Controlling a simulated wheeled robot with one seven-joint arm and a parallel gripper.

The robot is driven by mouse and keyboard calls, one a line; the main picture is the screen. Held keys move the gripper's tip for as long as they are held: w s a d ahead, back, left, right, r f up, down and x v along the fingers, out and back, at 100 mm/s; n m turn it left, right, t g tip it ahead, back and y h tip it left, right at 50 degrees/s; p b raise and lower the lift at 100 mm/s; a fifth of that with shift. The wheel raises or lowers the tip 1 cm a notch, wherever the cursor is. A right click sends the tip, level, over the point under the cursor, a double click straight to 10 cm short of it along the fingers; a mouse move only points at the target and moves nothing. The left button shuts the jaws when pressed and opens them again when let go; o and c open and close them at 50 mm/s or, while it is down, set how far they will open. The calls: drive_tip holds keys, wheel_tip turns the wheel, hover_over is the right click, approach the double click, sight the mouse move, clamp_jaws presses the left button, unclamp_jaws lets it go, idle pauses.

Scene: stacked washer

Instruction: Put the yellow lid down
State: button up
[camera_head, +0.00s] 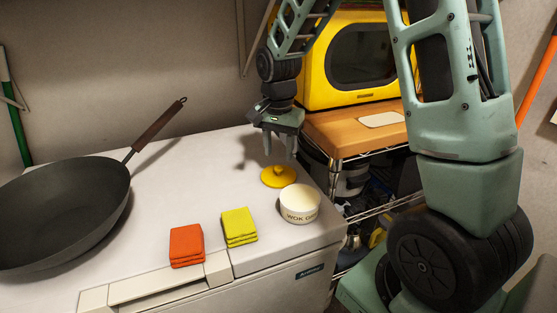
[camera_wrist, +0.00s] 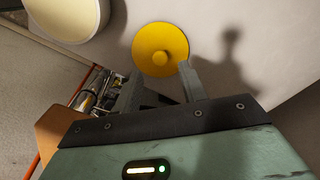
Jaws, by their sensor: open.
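The yellow lid (camera_head: 279,176) lies on the white top of the washer, a round disc with a small knob. It also shows in the wrist view (camera_wrist: 160,50), just beyond the fingertips. My gripper (camera_head: 280,155) is open and empty above the lid, pointing down, with its fingers apart. In the wrist view its two fingers (camera_wrist: 160,85) are spread, and the lid's knob is clear of them. A white "WOK OIL" tub (camera_head: 300,205) stands in front of the lid, close to the right edge of the top.
A dark wok (camera_head: 65,215) covers the left of the washer top (camera_head: 180,160). Orange sponges (camera_head: 186,245) and yellow sponges (camera_head: 239,226) lie near the front edge. A yellow microwave (camera_head: 350,60) stands on a wooden shelf (camera_head: 355,130) behind at right. The middle of the top is clear.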

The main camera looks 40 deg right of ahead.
sight(278, 168)
wheel_tip(278, 168, up, 8)
drive_tip(key=f, duration=0.1)
drive_tip(key=s+a+n, duration=0.4)
drive_tip(key=a, duration=0.4)
drive_tip(key=s+a+n, duration=0.4)
drive_tip(key=a, duration=0.3)
drive_tip(key=s+a+f+n, duration=0.1)
drive_tip(key=s+a+n, duration=0.3)
drive_tip(key=s+n, duration=0.2)
drive_tip(key=s+a+f+n, duration=0.2)
drive_tip(key=s+a+n, duration=0.3)
drive_tip(key=s, duration=0.5)
drive_tip(key=shift+s+a+f+n+y, duration=0.2)
drive_tip(key=shift+n+y, duration=0.1)
drive_tip(key=shift+n, duration=0.1)
